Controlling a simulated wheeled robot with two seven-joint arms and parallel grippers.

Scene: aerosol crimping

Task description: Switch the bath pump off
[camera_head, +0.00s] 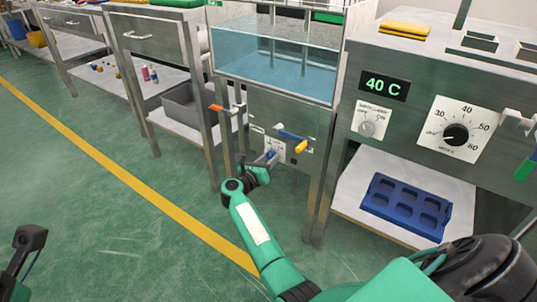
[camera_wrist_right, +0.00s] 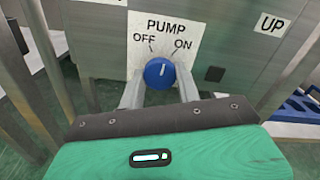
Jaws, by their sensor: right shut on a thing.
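The pump switch is a round blue knob (camera_wrist_right: 158,73) on a white plate (camera_wrist_right: 137,58) marked PUMP, with OFF on its left and ON on its right. Its white pointer line stands nearly upright, between the two marks. My right gripper (camera_wrist_right: 159,92) is shut on the knob, one finger on each side. In the head view my right gripper (camera_head: 268,160) reaches the front panel below the water bath (camera_head: 275,68). There the knob is mostly hidden by the gripper. A dark part of my left arm shows at the lower left; its fingers cannot be made out.
An orange-tipped lever (camera_head: 222,109) and a blue and yellow lever (camera_head: 294,139) jut out near the gripper. A temperature dial (camera_head: 456,134) and a 40 C display (camera_head: 384,86) are on the right. A blue tray (camera_head: 408,206) lies on the lower shelf. The floor at left is clear.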

